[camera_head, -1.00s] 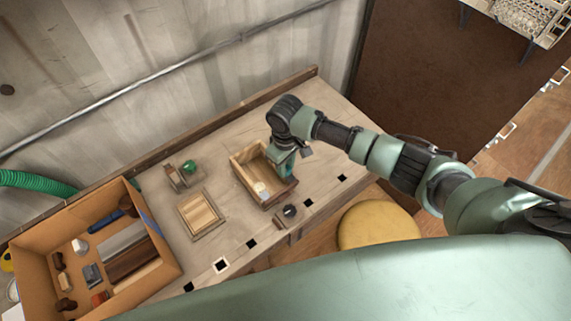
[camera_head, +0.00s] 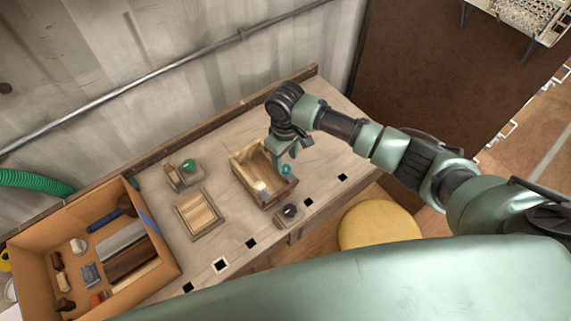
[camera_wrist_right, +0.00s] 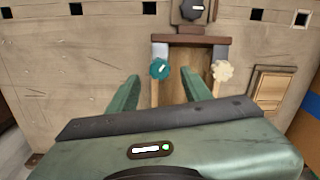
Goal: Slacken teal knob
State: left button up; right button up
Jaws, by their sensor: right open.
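The teal knob (camera_head: 286,169) sits at the right front end of a small open wooden box (camera_head: 242,178) on the workbench. It also shows in the right wrist view (camera_wrist_right: 159,68), with a white mark on its face. My right gripper (camera_head: 282,157) is open and empty beside the teal knob. In the right wrist view, the knob appears between the tips of my right gripper (camera_wrist_right: 160,75); I cannot tell the gap in depth. A cream knob (camera_wrist_right: 223,70) sits on the other side of the same box end, outside the fingers. My left gripper is out of view.
A black knob on a block (camera_head: 289,212) stands by the bench's front edge, close to the box. A wooden frame (camera_head: 202,212), a green-knobbed fixture (camera_head: 189,167) and a cardboard box of tools (camera_head: 168,270) lie left. The bench right of the box is clear.

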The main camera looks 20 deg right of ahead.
aim_at(286, 167)
jog(key=shift+r+b, duration=0.4)
jog(key=shift+r, duration=1.75)
